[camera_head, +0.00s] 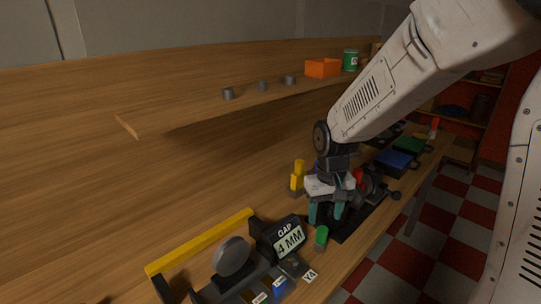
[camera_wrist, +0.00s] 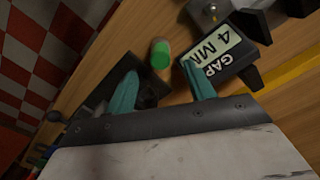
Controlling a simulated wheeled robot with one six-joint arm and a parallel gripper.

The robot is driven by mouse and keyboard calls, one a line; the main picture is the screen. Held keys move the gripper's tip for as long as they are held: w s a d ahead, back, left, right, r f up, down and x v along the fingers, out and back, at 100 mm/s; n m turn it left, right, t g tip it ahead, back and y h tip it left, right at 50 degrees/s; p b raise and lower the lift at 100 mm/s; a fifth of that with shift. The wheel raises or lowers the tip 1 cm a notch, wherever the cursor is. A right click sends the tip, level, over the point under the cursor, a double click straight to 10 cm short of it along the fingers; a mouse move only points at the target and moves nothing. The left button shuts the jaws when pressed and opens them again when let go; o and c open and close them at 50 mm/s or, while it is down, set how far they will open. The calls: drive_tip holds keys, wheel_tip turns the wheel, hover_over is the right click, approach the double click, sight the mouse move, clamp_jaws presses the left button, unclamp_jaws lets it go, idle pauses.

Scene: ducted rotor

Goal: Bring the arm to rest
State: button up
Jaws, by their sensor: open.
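My gripper (camera_head: 326,213) hangs low over the wooden workbench (camera_head: 208,212), its teal fingers pointing down. In the wrist view the two teal fingers (camera_wrist: 163,86) are spread apart with nothing held between them. A green-topped peg (camera_head: 321,237) stands just in front of the fingers; in the wrist view the green peg (camera_wrist: 160,54) shows beyond the gap between the fingertips. A display reading "GAP 4 MM" (camera_head: 290,240) stands to the left of my gripper; in the wrist view the display (camera_wrist: 222,50) is close beside one finger.
A yellow bar (camera_head: 201,242) and a grey disc (camera_head: 232,256) are at the front left. A yellow peg (camera_head: 298,176) stands behind my gripper. Blue (camera_head: 395,161) and green (camera_head: 410,145) blocks lie farther along the bench. A shelf (camera_head: 190,112) overhangs the back, holding an orange bin (camera_head: 322,68).

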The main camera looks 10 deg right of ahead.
drive_tip(key=s+d+r, duration=0.1)
drive_tip(key=s+r, duration=0.6)
drive_tip(key=s, duration=0.5)
drive_tip(key=s+d+r+t, duration=0.1)
drive_tip(key=s+d+r, duration=0.1)
drive_tip(key=s+r, duration=0.5)
drive_tip(key=shift+s+m+t, duration=0.3)
drive_tip(key=shift+s+m, duration=0.1)
drive_tip(key=shift+s, duration=2)
drive_tip(key=shift+r, duration=0.1)
